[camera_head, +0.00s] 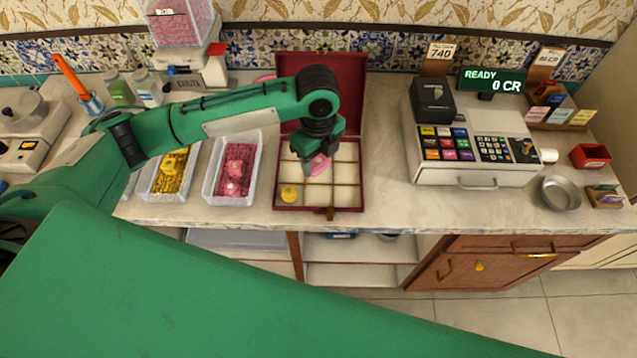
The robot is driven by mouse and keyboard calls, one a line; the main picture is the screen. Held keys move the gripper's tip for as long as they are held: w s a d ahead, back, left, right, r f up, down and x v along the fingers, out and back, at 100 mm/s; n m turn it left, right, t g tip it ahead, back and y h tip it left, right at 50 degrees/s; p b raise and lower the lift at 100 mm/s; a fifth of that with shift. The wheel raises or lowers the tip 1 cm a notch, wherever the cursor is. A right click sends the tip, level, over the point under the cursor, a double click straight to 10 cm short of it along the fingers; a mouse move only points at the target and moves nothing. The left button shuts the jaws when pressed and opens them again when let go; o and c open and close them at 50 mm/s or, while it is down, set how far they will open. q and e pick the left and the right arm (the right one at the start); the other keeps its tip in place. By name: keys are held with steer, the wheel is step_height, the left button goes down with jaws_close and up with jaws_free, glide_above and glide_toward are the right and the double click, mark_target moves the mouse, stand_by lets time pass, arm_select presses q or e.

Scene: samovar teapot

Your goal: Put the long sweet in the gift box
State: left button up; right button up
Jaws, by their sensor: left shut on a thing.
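The gift box (347,205) is an open dark red box with a raised lid and pale square compartments, standing on the counter. A yellow sweet (289,194) lies in its front left compartment. My left gripper (318,163) is over the box, left of its middle, and is shut on a pink sweet (319,165). The sweet is partly hidden by the fingers, and I cannot tell whether it touches the box floor. My right gripper is not in view.
Left of the box stand a clear tub of pink sweets (215,188) and a clear tub of yellow sweets (158,187). A cash register (468,181) stands to the right. The counter between the box and the register is clear.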

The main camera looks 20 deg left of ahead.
arm_select(q)
steer(key=p, duration=0.1)
glide_above(318, 197)
step_height(318, 197, down, 9)
steer(key=shift+r, duration=0.1)
step_height(318, 197, down, 3)
steer(key=shift+f+p, duration=0.1)
steer(key=shift+p, duration=0.5)
steer(key=shift+f, duration=0.4)
steer(key=shift+f, duration=0.15)
steer(key=o, duration=0.7)
step_height(318, 197, up, 11)
steer(key=shift+r+b, duration=0.1)
steer(key=shift+b, duration=1)
steer(key=shift+r, duration=0.6)
steer(key=shift+f, duration=0.1)
